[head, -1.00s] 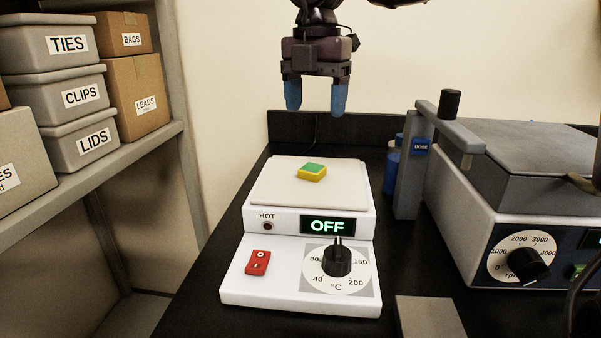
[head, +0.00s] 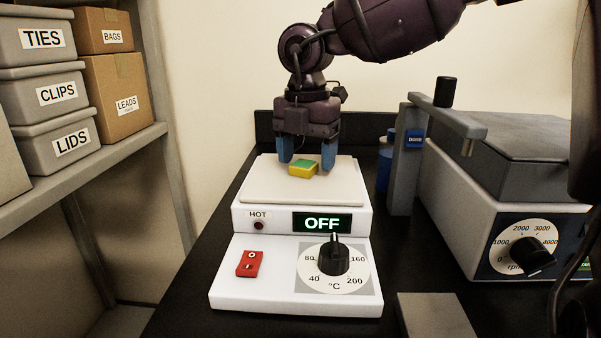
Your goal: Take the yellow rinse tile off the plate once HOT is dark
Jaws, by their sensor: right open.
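The yellow rinse tile (head: 303,171), with a green patch on top, lies on the pale plate (head: 270,189) of the white hot plate. My right gripper (head: 307,165) points down over the back of the plate, open, with its blue fingers apart to the left and right of the tile. I cannot tell whether the fingers touch the tile. The HOT lamp (head: 258,225) looks dark red and unlit. My left gripper is not in view.
A red switch (head: 249,263) and a black knob (head: 334,259) are on the hot plate's front. A grey post (head: 404,165) and a centrifuge-like machine (head: 483,215) stand at the right. Shelves with labelled bins (head: 62,95) stand at the left. A grey block (head: 436,316) lies in front.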

